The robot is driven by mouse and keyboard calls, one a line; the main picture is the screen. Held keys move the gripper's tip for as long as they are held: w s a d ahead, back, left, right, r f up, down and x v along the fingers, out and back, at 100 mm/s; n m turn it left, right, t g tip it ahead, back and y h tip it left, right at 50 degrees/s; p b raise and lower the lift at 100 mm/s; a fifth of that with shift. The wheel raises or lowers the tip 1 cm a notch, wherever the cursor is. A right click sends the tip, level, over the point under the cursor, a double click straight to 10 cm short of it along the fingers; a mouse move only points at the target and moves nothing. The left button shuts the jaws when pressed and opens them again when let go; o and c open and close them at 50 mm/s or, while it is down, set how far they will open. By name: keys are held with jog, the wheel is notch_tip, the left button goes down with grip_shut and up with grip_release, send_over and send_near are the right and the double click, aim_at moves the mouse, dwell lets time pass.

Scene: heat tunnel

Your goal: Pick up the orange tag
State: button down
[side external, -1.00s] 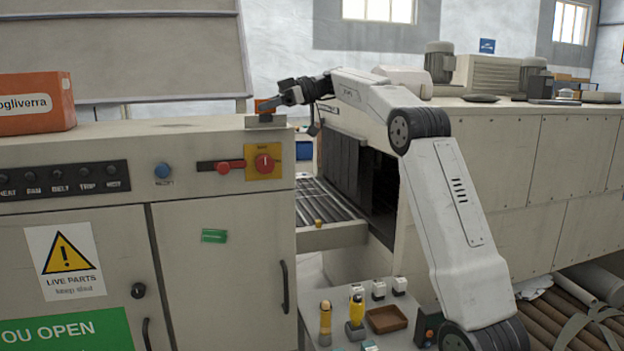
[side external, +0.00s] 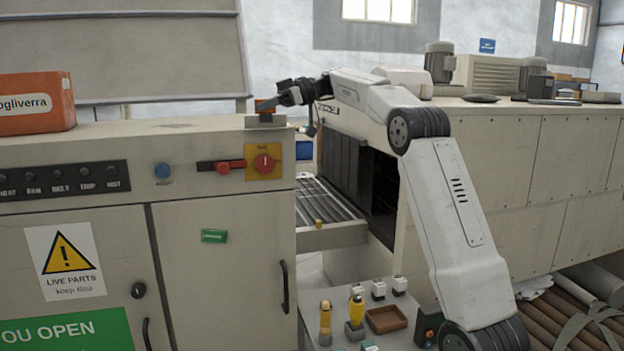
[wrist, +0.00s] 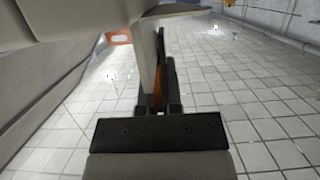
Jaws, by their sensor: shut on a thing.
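The orange tag (side external: 264,104) is small and stands at a light grey block on top of the control cabinet, at its right end. My gripper (side external: 274,102) reaches to it from the right and is shut on it. In the side view the dark fingers cover part of the tag. In the wrist view my gripper (wrist: 160,70) shows its two fingers close together, with a sliver of orange between them. An orange piece with a pale opening (wrist: 119,37) shows left of the fingers. I cannot tell whether the tag touches the block.
The grey block (side external: 265,121) sits at the cabinet's right edge, above a red knob on a yellow plate (side external: 264,161). An orange box (side external: 36,103) stands on the cabinet top at far left. Right of the cabinet is the roller conveyor (side external: 328,203) leading into the tunnel.

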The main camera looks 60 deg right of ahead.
jog(key=shift+r, duration=0.1)
jog(key=shift+r, duration=1.35)
jog(key=s+a+r, duration=0.5)
jog(key=s+r, duration=0.5)
jog(key=s, duration=0.3)
jog(key=shift+r, duration=2.05)
dwell(1.0)
dwell(1.0)
